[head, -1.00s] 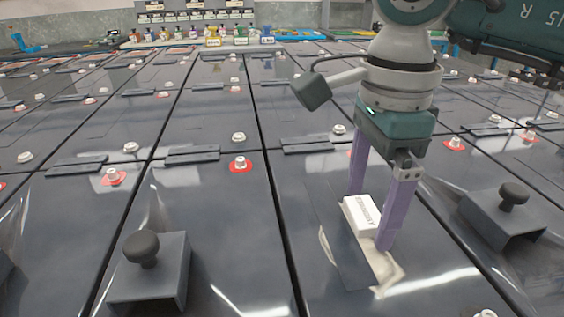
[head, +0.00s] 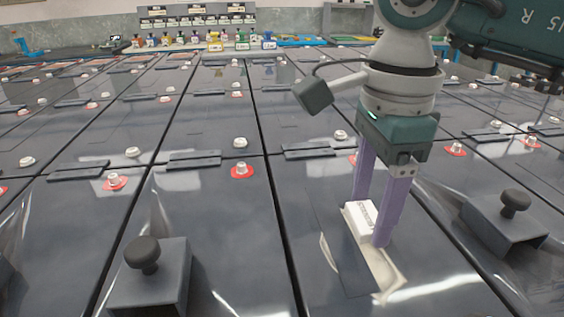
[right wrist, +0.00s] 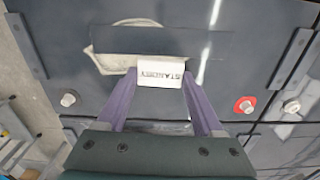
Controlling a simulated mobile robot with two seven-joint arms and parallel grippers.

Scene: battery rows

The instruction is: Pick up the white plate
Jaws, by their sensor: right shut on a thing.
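The white plate (head: 360,219) is a small white block with dark lettering, near the front right of the head view. In the right wrist view the plate (right wrist: 160,72) shows the word STANDBY. My right gripper (head: 368,222) has its two purple fingers on either side of the plate and is shut on it. In the right wrist view the gripper (right wrist: 160,80) has its fingertips at the plate's two ends. The plate is over or beside a dark strip on the battery top; I cannot tell whether it touches the surface. My left gripper is not in view.
Dark battery tops (head: 215,215) fill the floor area in rows. Raised brackets with black knobs stand at left (head: 143,252) and right (head: 515,203). White terminals, some with red rings (head: 242,170), stick up. Small bottles (head: 213,40) stand on a far bench.

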